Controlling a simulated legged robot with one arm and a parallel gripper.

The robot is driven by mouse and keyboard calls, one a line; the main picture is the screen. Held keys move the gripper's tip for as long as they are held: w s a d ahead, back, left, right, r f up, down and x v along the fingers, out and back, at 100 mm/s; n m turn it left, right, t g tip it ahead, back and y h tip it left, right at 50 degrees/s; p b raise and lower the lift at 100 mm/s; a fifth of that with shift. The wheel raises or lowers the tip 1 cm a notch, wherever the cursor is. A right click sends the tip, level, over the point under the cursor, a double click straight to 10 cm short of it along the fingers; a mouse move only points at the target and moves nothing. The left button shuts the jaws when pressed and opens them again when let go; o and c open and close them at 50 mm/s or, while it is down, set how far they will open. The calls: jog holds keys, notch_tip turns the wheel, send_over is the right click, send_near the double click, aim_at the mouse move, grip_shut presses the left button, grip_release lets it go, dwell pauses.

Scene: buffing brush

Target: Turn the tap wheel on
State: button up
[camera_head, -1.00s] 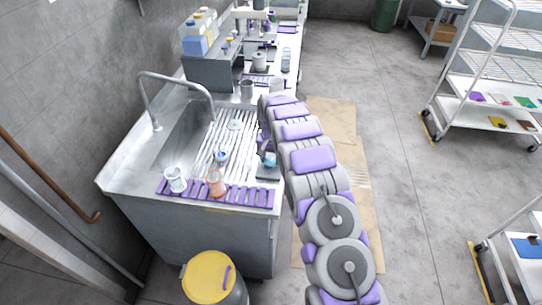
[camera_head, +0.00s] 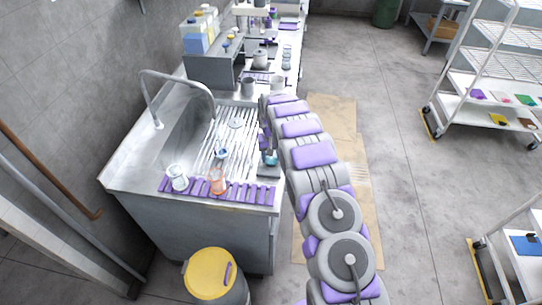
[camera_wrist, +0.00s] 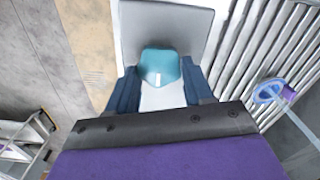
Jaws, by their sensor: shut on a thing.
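In the wrist view my gripper (camera_wrist: 160,88) is shut on a small teal piece (camera_wrist: 160,66), with a dark blue finger on each side. A flat grey plate (camera_wrist: 165,22) lies behind it. In the head view the teal piece (camera_head: 271,159) shows at the right edge of the sink counter, over the dark grey plate, and my arm partly hides the gripper there. A curved metal tap (camera_head: 181,76) rises over the sink at the left, apart from my gripper. I cannot make out a tap wheel for certain.
A ribbed drainer (camera_head: 208,135) lies left of my gripper, with a blue-ringed item (camera_wrist: 268,92) on it. A clear beaker (camera_head: 177,178) and an orange beaker (camera_head: 217,182) stand on a purple strip at the front. A yellow-lidded bin (camera_head: 210,272) stands before the counter.

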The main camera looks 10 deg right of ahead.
aim_at(271, 158)
jog(key=shift+w+r, duration=0.2)
jog(key=o, duration=1)
jog(key=shift+s+f, duration=0.1)
jog(key=shift+f, duration=0.05)
jog(key=shift+o, duration=0.2)
notch_tip(271, 158, up, 17)
jog(key=p, duration=0.1)
